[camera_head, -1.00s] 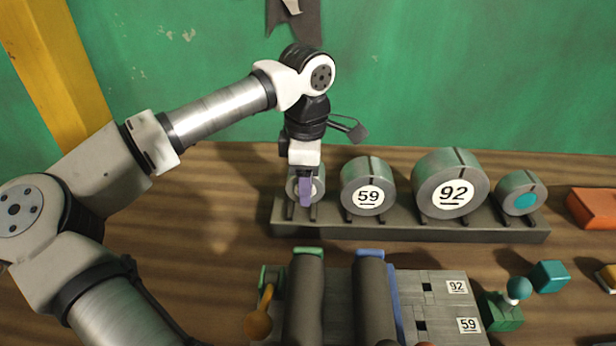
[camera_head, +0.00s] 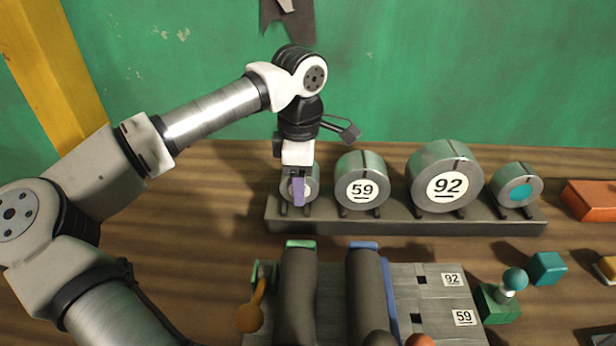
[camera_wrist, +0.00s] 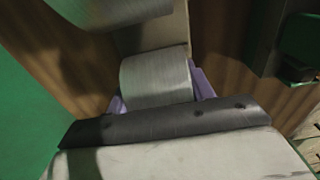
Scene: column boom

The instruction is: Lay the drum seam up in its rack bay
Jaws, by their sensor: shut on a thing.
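A small grey metal drum (camera_head: 312,184) is at the leftmost bay of the long grey rack (camera_head: 400,224). My gripper (camera_head: 299,190) points down over it, shut on it, with a purple finger across its pale round face. In the wrist view the drum (camera_wrist: 157,80) shows between the purple fingers. The finger hides any mark on its face, and I cannot see its seam. Whether it rests fully on the rack is unclear. To its right on the rack sit drum 59 (camera_head: 347,170), larger drum 92 (camera_head: 424,165) and a small drum with a teal face (camera_head: 507,179), each with a dark seam line on top.
In front of the rack stands a grey block (camera_head: 436,318) with labels 92 and 59 and two dark rollers (camera_head: 296,300) (camera_head: 367,295). Green (camera_head: 494,306), teal (camera_head: 546,268) and orange (camera_head: 590,200) blocks lie to the right. A green wall (camera_head: 450,70) closes the back.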

